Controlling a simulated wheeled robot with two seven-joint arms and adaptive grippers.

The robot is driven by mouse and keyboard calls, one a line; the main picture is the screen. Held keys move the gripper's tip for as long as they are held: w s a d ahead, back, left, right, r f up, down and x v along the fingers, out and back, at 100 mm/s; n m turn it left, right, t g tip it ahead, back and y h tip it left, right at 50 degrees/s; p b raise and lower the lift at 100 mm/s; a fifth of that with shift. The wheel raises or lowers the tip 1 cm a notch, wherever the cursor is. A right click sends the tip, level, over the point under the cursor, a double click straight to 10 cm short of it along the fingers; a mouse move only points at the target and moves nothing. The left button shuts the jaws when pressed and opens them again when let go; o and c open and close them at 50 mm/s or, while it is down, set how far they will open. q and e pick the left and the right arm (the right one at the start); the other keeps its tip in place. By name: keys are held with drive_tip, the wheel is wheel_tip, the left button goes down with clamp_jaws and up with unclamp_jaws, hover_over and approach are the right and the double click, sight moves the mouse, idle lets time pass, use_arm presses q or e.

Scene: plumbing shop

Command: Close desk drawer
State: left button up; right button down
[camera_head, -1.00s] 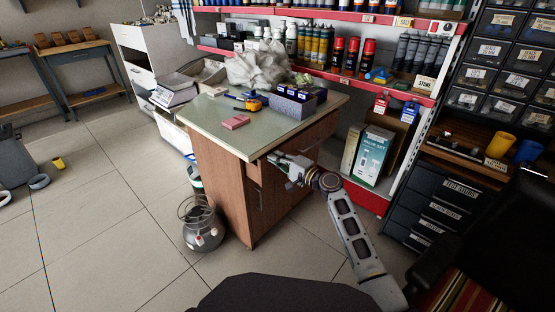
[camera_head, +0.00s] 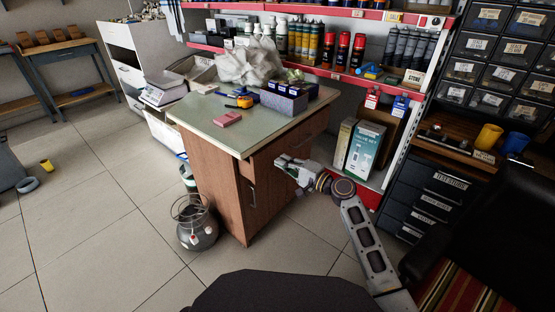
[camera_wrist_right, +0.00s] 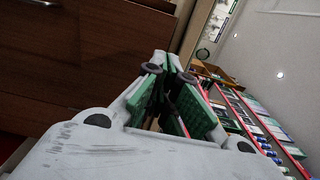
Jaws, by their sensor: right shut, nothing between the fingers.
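The desk (camera_head: 213,175) is brown wood with a pale green top. Its drawer (camera_head: 288,147) is on the right-facing front, just under the top; I cannot tell if a narrow gap is left around it. My right gripper (camera_head: 278,161) is shut and empty, beside this front near the desk's near corner. In the right wrist view the shut fingers (camera_wrist_right: 168,66) point past dark brown wood panels (camera_wrist_right: 85,50) at the left; contact cannot be made out. My left gripper is not in view.
Tall boxes (camera_head: 366,150) stand on the red shelf behind. Floor in front is clear.

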drive_tip(key=shift+v, duration=2.6)
